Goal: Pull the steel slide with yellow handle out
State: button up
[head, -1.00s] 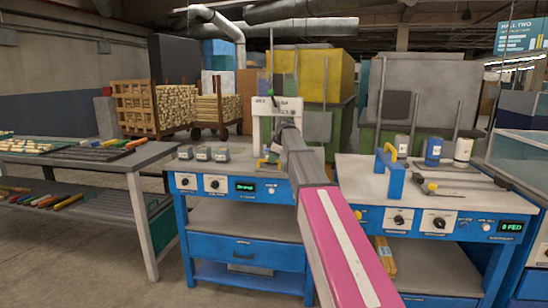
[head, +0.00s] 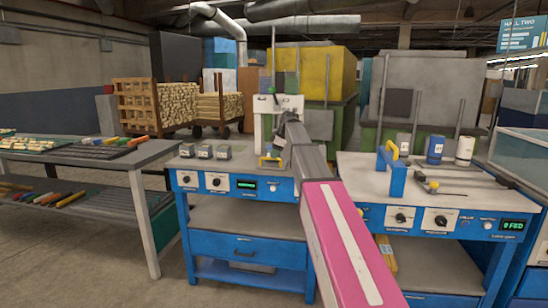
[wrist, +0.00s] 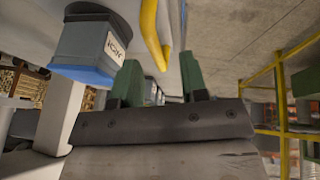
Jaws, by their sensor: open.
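The yellow handle (head: 268,161) shows low at the front of the white machine (head: 272,122) on the left blue workbench. In the wrist view a curved yellow handle (wrist: 152,36) lies just beyond my fingers, toward the top. My gripper (wrist: 161,62) is open, its two green fingers apart with nothing held between them. I cannot tell whether the fingers touch the handle. The steel slide itself cannot be made out clearly. In the head view my own arm hides my fingers and part of the machine.
A labelled grey block with a blue end (wrist: 90,45) is close to my left finger in the wrist view. Several small grey boxes (head: 204,152) stand left of the machine. The right bench holds a blue block with a yellow handle (head: 391,165) and canisters (head: 435,149).

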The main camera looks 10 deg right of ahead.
jog(key=v, duration=0.8)
jog(key=shift+r, duration=0.15)
jog(key=shift+s, duration=0.15)
